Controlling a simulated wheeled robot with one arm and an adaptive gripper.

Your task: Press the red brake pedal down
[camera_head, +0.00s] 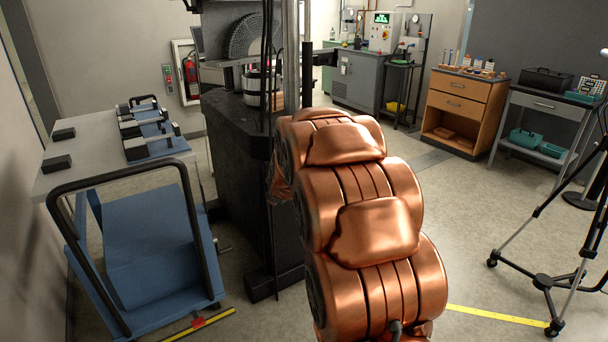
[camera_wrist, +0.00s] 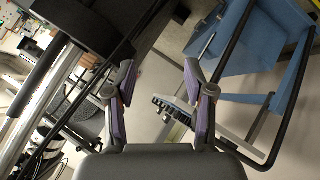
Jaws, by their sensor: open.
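A small red piece (camera_head: 198,322), which looks like the brake pedal, sits low at the foot of the cart (camera_head: 155,250), by a yellow floor line. It is too small to tell whether it is up or down. I do not see the red pedal in the wrist view. My copper arm hides the gripper in the head view.
A dark testing machine (camera_head: 240,160) stands right of the cart, close to my arm. A tripod (camera_head: 560,280) stands at the right. A wooden cabinet (camera_head: 465,105) is farther back. Floor right of my arm is open.

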